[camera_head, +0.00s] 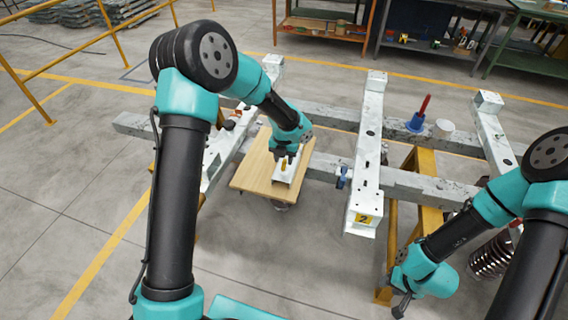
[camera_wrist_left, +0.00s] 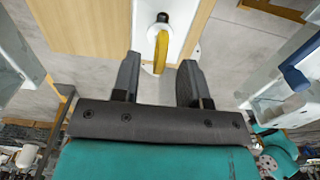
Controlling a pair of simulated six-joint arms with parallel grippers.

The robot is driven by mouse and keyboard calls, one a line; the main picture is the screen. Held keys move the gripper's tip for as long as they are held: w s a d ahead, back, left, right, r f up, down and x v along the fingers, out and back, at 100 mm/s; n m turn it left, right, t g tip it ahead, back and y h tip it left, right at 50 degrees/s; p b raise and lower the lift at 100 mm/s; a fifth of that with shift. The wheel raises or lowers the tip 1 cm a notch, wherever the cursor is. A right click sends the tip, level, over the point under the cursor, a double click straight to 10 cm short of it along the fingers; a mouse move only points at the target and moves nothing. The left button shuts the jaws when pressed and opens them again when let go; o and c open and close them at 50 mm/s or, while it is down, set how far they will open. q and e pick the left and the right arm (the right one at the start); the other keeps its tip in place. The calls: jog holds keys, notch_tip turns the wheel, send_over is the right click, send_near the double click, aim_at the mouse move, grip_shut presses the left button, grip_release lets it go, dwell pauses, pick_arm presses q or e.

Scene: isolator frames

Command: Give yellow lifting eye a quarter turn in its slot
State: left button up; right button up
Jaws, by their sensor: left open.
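The yellow lifting eye (camera_wrist_left: 161,50) stands between and just beyond the fingertips in the left wrist view, over a white slotted block. It also shows as a small yellow piece (camera_head: 284,164) below my left gripper in the head view. The white block (camera_head: 291,174) lies on a light wooden board (camera_head: 252,180). My left gripper (camera_wrist_left: 158,75) points down at the eye with its fingers apart on either side. No contact with the eye is visible. My right gripper (camera_head: 401,306) hangs low at the lower right, away from the board; its fingers are too small to judge.
Grey-white steel beams (camera_head: 369,150) form a frame right of the board. A blue holder with a red handle (camera_head: 424,105) and a white cup (camera_head: 443,128) stand on it. A blue clamp (camera_head: 343,177) sits near the board's right side. A coil spring (camera_head: 494,257) is at the right.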

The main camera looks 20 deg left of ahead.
pick_arm(q)
notch_tip(320, 180, up, 14)
jog(key=shift+f, duration=0.25)
dwell(0.5)
jog(key=s+f+n+h, duration=0.1)
jog(key=s+f+n, duration=0.3)
jog(key=f+n, duration=0.2)
jog(key=s+f+n+h, duration=0.1)
jog(key=s+f+n, duration=0.3)
jog(key=f+n, duration=0.2)
jog(key=s+f+n+h, duration=0.1)
jog(key=s+f+n, duration=0.3)
jog(key=f+n, duration=0.3)
jog(key=shift+a+f, duration=0.15)
jog(key=shift+f, duration=0.5)
jog(key=s+f+n, duration=0.4)
jog(key=s+n, duration=0.3)
jog(key=n, duration=0.2)
jog(key=s+a+f+n, duration=0.1)
jog(key=s+f+n, duration=0.4)
jog(key=s+n, duration=0.2)
jog(key=n, duration=0.2)
jog(key=shift+s+f+n+t+h, duration=0.2)
jog(key=shift+f+n+t+h, duration=0.1)
jog(key=shift+t+h, duration=0.1)
